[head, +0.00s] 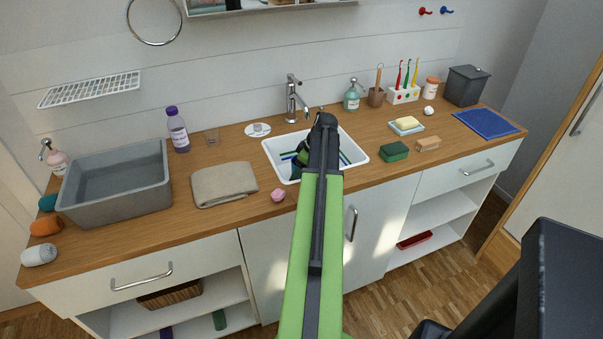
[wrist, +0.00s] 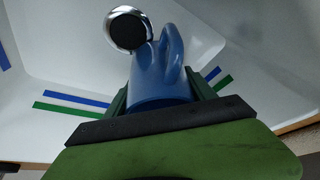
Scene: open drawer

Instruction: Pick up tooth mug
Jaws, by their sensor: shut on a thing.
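The tooth mug is a blue mug (wrist: 158,82) with a loop handle at its upper right in the wrist view. My gripper (wrist: 161,94) is shut on it, with a green jaw on each side. In the head view my gripper (head: 303,150) is over the white sink (head: 352,172), left of its middle, and my arm hides most of the mug there. I cannot tell whether the mug touches the sink floor.
The tap (head: 293,98) stands behind the sink. A grey basin (head: 118,205) and folded towel (head: 224,185) are to the left. A green sponge (head: 394,152), soap dish (head: 407,127) and brush cup (head: 376,97) are to the right. Blue and green strips (wrist: 75,99) mark the sink.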

